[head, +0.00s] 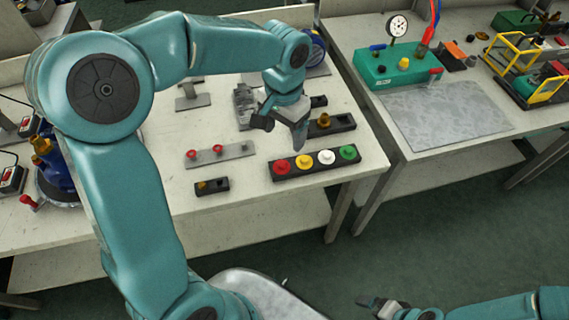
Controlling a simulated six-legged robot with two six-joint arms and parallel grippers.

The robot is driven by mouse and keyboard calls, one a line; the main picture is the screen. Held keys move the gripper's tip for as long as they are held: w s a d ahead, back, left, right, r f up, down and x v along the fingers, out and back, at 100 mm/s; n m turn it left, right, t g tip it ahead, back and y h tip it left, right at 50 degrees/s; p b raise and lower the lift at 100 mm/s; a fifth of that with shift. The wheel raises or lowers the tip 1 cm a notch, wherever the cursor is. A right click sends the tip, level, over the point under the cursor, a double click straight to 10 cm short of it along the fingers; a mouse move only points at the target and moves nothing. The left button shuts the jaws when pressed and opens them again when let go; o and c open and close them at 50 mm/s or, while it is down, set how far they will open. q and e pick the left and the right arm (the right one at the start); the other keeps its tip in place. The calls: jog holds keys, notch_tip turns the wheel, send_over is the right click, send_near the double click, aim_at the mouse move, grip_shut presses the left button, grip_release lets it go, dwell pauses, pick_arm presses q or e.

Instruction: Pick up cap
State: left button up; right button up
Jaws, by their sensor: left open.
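A black rack (318,170) on the near part of the table holds a row of caps: red (282,167), yellow (304,161), white (326,157) and green (348,152). My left gripper (281,136) points down just behind the red and yellow caps in the picture. Its fingers are apart and nothing shows between them. Its exact height above the table is hard to tell. My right gripper (378,306) is low at the bottom edge, away from the table, and its jaws are too small to read.
A grey strip with red knobs (220,153) and a small black block (212,187) lie left of the rack. A black block with a brass fitting (330,126) stands behind it. A second table at right bears a green gauge box (398,66) and a grey mat (445,115).

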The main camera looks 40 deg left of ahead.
pick_arm(q)
send_over(281, 165)
notch_tip(281, 165, down, 5)
jog(key=shift+r, duration=0.2)
jog(key=shift+w+f, duration=0.1)
jog(key=shift+f, duration=0.2)
notch_tip(281, 165, down, 5)
jog(key=shift+f, duration=0.25)
jog(key=shift+c, duration=0.2)
grip_shut()
